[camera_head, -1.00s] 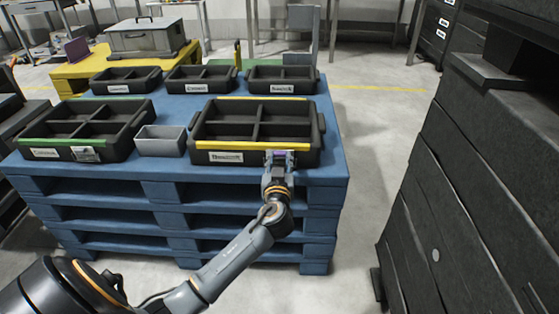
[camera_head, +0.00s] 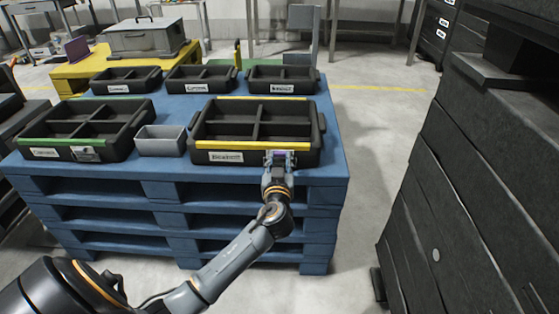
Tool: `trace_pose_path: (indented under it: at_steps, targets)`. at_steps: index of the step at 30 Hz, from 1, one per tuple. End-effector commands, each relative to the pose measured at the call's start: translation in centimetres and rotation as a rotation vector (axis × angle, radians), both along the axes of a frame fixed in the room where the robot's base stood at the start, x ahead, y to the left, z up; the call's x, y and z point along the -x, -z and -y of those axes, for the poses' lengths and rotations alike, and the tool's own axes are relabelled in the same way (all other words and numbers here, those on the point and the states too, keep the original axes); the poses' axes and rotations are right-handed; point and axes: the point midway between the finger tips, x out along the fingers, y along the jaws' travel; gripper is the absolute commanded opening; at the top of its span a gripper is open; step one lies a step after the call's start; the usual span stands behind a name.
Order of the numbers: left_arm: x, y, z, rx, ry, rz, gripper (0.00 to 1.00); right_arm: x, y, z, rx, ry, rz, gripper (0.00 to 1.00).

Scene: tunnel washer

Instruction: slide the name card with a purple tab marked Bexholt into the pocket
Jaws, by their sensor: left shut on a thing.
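My left gripper (camera_head: 280,160) is at the front wall of the black tray with yellow edges (camera_head: 212,147), right of that tray's white label (camera_head: 226,157). It is shut on the name card, whose purple tab (camera_head: 281,153) shows between the fingers. The rest of the card and the pocket behind it are hidden by the gripper. I cannot tell whether the card is in the pocket. The writing on the tab is too small to read. My right gripper is not in view.
The trays stand on a stack of blue pallets (camera_head: 180,196). A green-edged tray (camera_head: 60,144) and a small grey bin (camera_head: 160,140) are to the left. Three black trays (camera_head: 200,78) stand behind. A dark cabinet (camera_head: 470,190) is at right, with bare floor between.

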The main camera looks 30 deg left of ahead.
Motion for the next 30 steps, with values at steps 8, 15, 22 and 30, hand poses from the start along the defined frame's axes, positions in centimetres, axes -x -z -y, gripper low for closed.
trace_pose_path:
  at_steps: [8, 15, 22, 30]
  targets:
    - [0.0, 0.0, 0.0, 0.0, 0.0, 0.0, 0.51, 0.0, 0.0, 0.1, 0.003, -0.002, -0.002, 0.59]
    - [0.0, 0.0, 0.0, 0.0, 0.0, 0.0, 0.59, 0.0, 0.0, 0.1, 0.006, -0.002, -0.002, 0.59]
    - [0.8, 0.1, 0.6, 0.002, 0.002, -0.001, 0.59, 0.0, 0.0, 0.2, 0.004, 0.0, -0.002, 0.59]
    - [5.4, -0.1, 3.3, 0.005, 0.0, -0.001, 0.59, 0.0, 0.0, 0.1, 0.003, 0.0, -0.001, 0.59]
